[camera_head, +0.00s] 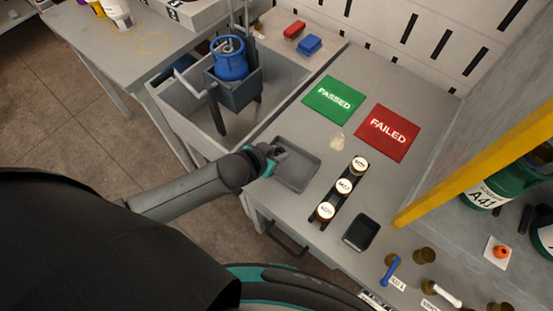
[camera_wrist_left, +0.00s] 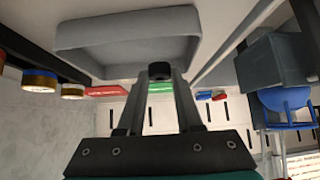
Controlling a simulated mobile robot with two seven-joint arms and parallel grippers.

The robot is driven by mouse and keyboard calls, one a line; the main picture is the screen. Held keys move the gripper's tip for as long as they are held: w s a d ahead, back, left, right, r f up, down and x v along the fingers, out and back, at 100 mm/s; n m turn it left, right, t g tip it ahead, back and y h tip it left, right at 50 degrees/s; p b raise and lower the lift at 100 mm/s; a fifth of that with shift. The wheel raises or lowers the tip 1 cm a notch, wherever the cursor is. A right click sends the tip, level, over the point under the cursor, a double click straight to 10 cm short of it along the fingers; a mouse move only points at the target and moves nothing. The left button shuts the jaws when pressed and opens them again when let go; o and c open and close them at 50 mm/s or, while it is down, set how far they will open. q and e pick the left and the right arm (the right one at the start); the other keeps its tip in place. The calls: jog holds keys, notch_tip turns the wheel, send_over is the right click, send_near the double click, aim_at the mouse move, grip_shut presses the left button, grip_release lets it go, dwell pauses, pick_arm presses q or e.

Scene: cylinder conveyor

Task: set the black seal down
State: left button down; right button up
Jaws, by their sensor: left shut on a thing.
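The black seal (camera_wrist_left: 159,70) is a small dark ring-like piece between the fingertips of my left gripper in the left wrist view. My left gripper (camera_head: 280,154) is shut on it; the fingers also show in the left wrist view (camera_wrist_left: 160,82). In the head view the gripper hangs over the left edge of a shallow grey tray (camera_head: 305,172), and the seal cannot be made out clearly. The tray also shows in the left wrist view (camera_wrist_left: 125,28), just beyond the fingertips. I cannot tell whether the seal touches the tray. My right gripper is not in view.
A black rack (camera_head: 338,197) with 3 labelled jars stands right of the tray. A small black bin (camera_head: 361,232) is nearer. Green PASSED (camera_head: 334,99) and red FAILED (camera_head: 387,132) mats lie behind. A sink (camera_head: 203,112) with a blue cylinder (camera_head: 229,62) is left.

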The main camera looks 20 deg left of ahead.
pick_arm(q)
jog(key=shift+f+b, duration=0.45)
jog(key=shift+f, duration=1.1)
jog(key=shift+f, duration=0.1)
jog(key=c, duration=0.6)
grip_release()
jog(key=p+v, duration=0.3)
jog(key=v, duration=0.9)
jog(key=shift+p, duration=0.3)
